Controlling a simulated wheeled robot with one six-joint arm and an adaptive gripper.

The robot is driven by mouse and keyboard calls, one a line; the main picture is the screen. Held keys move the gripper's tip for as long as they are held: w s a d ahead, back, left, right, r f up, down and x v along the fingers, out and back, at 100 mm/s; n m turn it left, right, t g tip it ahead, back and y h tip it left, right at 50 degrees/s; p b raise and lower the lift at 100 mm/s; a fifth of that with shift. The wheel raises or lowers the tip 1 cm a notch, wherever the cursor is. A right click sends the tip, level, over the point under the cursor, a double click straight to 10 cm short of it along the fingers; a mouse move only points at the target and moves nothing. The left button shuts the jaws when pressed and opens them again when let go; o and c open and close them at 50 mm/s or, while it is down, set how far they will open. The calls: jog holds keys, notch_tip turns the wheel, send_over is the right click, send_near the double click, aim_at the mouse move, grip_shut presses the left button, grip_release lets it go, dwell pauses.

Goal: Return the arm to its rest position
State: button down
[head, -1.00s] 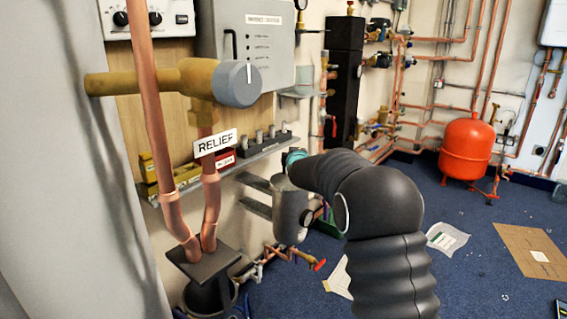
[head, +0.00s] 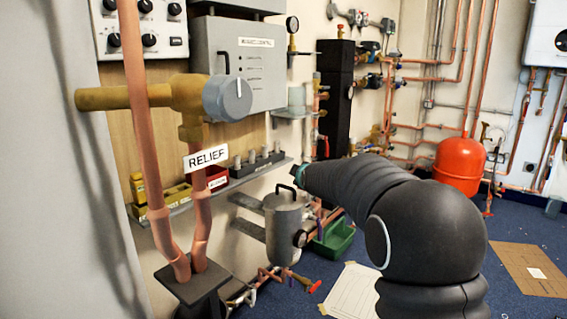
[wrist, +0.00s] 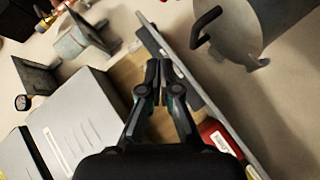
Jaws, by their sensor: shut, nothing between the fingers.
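My arm shows at the right in the head view, black and sleeved, reaching left toward the wall shelf. My gripper shows in the wrist view (wrist: 162,70), with its two dark fingers together and nothing held. In the wrist view the shelf (wrist: 190,75) runs diagonally beside and behind the fingers. Whether the fingertips touch anything cannot be told; they appear apart from the shelf.
A grey control box (head: 240,65), a brass relief valve with grey knob (head: 228,98) and copper pipes (head: 150,170) stand left. A steel canister (head: 284,228) hangs below the arm's end. A red tank (head: 459,165) stands at the back right. Blue floor between is partly clear.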

jog(key=s+d+f+m+g, duration=0.1)
jog(key=s+f+m+g, duration=0.3)
jog(key=s, duration=0.6)
jog(key=s+d+f+m+g, duration=0.2)
jog(key=s+f+m+g, duration=0.15)
jog(key=s+f, duration=0.45)
jog(key=s+d+r+m, duration=0.1)
jog(key=s+d+m, duration=0.1)
jog(key=s, duration=0.9)
jog(key=s+d+r+m+h, duration=0.1)
jog(key=s+d+m, duration=0.1)
jog(key=s, duration=0.9)
jog(key=s+d+r+m, duration=0.1)
jog(key=s+d+m, duration=0.1)
jog(key=s, duration=1)
jog(key=shift+d+r+h, duration=0.25)
jog(key=shift+d+h, duration=0.05)
